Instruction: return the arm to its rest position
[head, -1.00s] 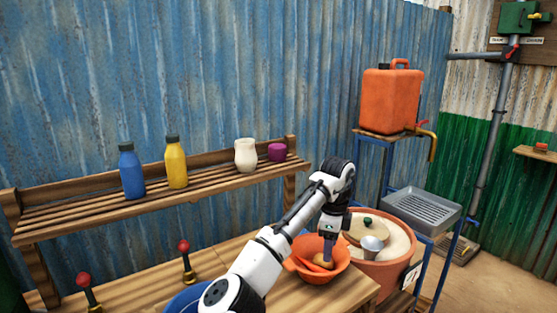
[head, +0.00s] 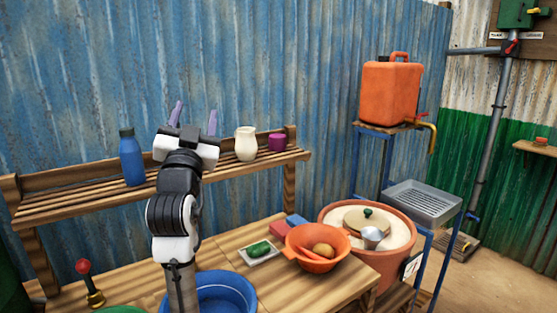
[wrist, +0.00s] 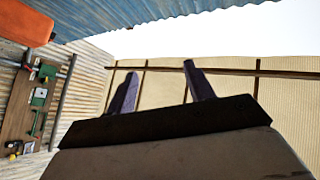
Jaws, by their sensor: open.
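My gripper (head: 193,118) is raised in front of the blue wall and the shelf, with its fingers pointing up. The two purple fingers are spread apart with nothing between them. In the wrist view my gripper (wrist: 158,88) is also open and empty, facing up toward the roof and sky. An orange bowl (head: 301,236) on the table holds a round brown thing (head: 323,250) and an orange piece, well to the right of and below my gripper.
A blue basin (head: 235,292) sits beside my arm. A dish with a green item (head: 259,249) and a large clay pot (head: 403,222) stand to the right. The shelf (head: 75,205) holds a blue bottle (head: 131,160), cream jug (head: 246,146) and purple cup (head: 277,142).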

